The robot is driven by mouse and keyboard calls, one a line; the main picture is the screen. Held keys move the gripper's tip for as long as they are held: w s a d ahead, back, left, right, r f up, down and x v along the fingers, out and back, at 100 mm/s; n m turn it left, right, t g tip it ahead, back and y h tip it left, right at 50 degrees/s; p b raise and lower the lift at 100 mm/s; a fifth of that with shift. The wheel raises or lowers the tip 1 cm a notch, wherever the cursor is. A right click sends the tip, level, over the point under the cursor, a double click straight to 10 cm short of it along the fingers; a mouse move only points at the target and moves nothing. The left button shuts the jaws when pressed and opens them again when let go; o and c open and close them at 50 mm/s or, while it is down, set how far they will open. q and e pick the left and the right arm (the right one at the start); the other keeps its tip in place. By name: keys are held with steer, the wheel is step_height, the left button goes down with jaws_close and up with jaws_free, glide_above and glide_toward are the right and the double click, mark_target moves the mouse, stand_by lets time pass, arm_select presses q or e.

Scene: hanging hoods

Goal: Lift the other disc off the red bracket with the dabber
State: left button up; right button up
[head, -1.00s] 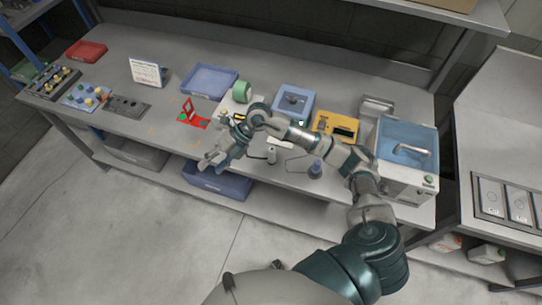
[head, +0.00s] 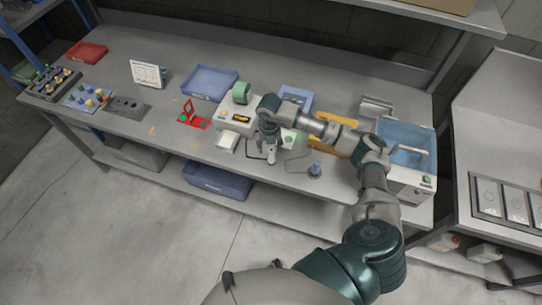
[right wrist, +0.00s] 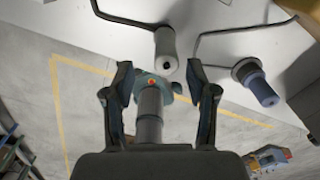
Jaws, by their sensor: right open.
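The red bracket (head: 198,122) stands on the bench left of centre, with an upright red frame and a green disc (head: 184,118) at its left side; contact is too small to tell. A grey cylindrical handle with a bent wire (head: 271,157) is at the bench's front; it also shows in the right wrist view (right wrist: 166,55). A blue-handled tool with a round base (head: 315,169) lies to its right, and also shows in the right wrist view (right wrist: 257,84). Which one is the dabber, I cannot tell. My right gripper (head: 268,146) is open and empty, close to the grey handle. My left gripper is out of view.
A white machine (head: 225,112) with a green roll (head: 242,92), a blue tray (head: 209,81) and a white block (head: 228,139) stand nearby. A yellow box (head: 322,146) and a blue-lidded machine (head: 405,155) are to the right.

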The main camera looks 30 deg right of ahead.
mark_target(271, 154)
steer(key=f, duration=0.4)
steer(key=d+f+p, duration=0.1)
steer(key=f, duration=0.1)
steer(key=shift+f, duration=0.1)
steer(key=shift+c, duration=0.2)
steer(key=shift+a, duration=0.1)
jaws_close()
